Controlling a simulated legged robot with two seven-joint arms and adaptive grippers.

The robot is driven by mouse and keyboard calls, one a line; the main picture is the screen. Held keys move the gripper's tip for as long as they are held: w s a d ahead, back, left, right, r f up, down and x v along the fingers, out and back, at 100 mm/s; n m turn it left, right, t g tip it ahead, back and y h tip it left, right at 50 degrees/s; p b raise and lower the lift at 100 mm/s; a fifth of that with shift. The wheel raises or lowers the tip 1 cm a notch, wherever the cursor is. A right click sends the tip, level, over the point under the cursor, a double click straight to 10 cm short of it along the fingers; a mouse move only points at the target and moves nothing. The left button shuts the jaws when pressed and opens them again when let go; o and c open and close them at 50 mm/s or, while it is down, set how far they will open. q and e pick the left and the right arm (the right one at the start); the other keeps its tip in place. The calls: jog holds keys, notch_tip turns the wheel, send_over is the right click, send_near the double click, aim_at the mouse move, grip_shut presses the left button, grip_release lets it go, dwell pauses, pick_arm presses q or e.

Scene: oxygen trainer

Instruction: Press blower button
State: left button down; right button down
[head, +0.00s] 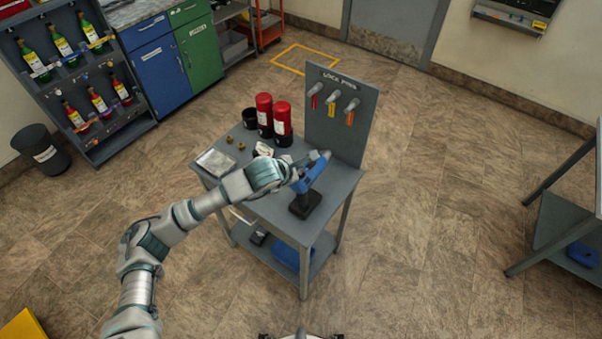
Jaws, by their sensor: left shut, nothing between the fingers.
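The blower (311,177) looks like a blue cordless tool with a dark base. It stands upright near the right front corner of the small grey table (337,191), with its pale nozzle end pointing up and to the right. My left arm reaches in from the lower left. My left gripper (292,174) is shut and empty at the left side of the blower, at the height of its body. The fingertips overlap the blower in the picture, so I cannot tell whether they touch it. The button is too small or hidden to make out.
Two red-and-black cylinders (283,121), a black cup (249,118), small brass parts (229,162) and a paper tray (215,162) stand on the table. An upright panel with hanging lock pins (340,110) rises at the back. Another table (560,225) stands right, with open floor between.

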aim_at(301, 175)
pick_arm(q)
jog(key=shift+d+f+b, duration=0.2)
jog(key=shift+f+b, duration=0.05)
jog(key=shift+b, duration=0.05)
jog(key=shift+r, duration=0.1)
dwell(0.5)
jog(key=shift+d+r, duration=0.3)
jog(key=shift+r, duration=0.45)
jog(key=shift+r+p, duration=1)
jog(key=shift+r, duration=1.5)
